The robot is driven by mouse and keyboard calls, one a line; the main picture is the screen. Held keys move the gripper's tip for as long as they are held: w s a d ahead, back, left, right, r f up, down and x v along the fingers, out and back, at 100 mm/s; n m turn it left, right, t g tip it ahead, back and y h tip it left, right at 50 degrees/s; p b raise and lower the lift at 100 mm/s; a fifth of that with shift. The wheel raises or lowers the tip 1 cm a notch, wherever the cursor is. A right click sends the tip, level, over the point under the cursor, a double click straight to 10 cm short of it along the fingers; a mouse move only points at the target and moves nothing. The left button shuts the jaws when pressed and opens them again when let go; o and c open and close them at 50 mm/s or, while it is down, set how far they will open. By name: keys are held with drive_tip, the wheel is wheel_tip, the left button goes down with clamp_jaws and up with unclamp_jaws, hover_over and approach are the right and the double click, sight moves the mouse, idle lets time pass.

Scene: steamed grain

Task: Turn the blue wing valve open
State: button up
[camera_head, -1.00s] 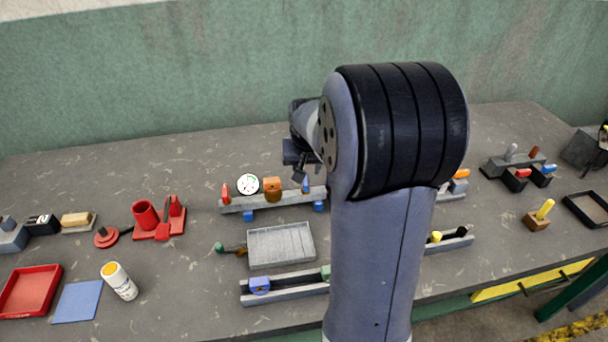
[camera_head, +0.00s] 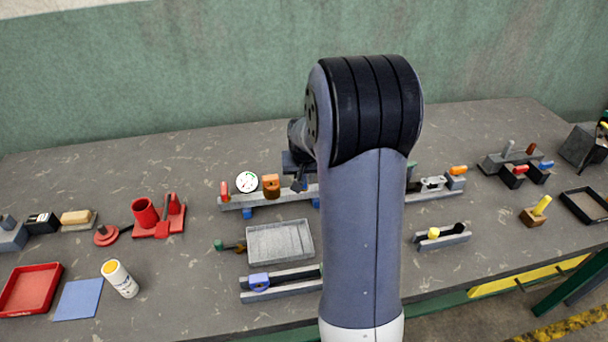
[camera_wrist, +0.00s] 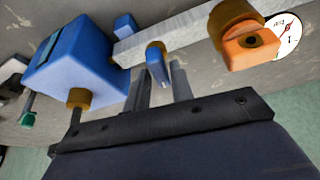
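The blue wing valve (camera_wrist: 157,65) shows in the wrist view, a narrow blue wing on a brass stem at the grey rail (camera_wrist: 170,28). My gripper (camera_wrist: 160,68) has its two grey fingers apart, one on each side of the wing. I cannot see clear contact between the fingers and the wing. In the head view my gripper (camera_head: 299,184) is over the right part of the grey rail (camera_head: 240,201), and my arm and gripper hide the blue valve there.
On the same rail are an orange block (camera_head: 271,186), a white dial gauge (camera_head: 247,182) and a red handle (camera_head: 225,191). A large blue block (camera_wrist: 76,62) with brass fittings is close to my fingers in the wrist view. A grey tray (camera_head: 280,241) lies in front.

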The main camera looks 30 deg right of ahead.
clamp_jaws()
drive_tip(key=shift+f, duration=0.1)
drive_tip(key=m+h+b, duration=0.1)
drive_tip(key=m+b, duration=0.1)
drive_tip(key=shift+a+f+m+g+b, duration=0.1)
drive_tip(key=shift+m+g+b, duration=0.2)
drive_tip(key=shift+m+b, duration=0.1)
drive_tip(key=m+g+h+b, duration=0.1)
drive_tip(key=m+b, duration=0.2)
drive_tip(key=m, duration=0.1)
drive_tip(key=shift+w, duration=0.2)
drive_tip(key=m+g+b, duration=0.1)
drive_tip(key=m, duration=0.1)
drive_tip(key=m+g, duration=0.1)
drive_tip(key=m, duration=0.2)
drive_tip(key=shift+w+a+h+b, duration=0.1)
drive_tip(key=shift+h+b, duration=0.3)
drive_tip(key=m+g, duration=0.1)
drive_tip(key=m, duration=0.3)
drive_tip(key=shift+w+r+m+g, duration=0.1)
drive_tip(key=shift+r+m+g, duration=0.1)
drive_tip(key=shift+m+g, duration=0.15)
drive_tip(key=shift+o, duration=1.7)
unclamp_jaws()
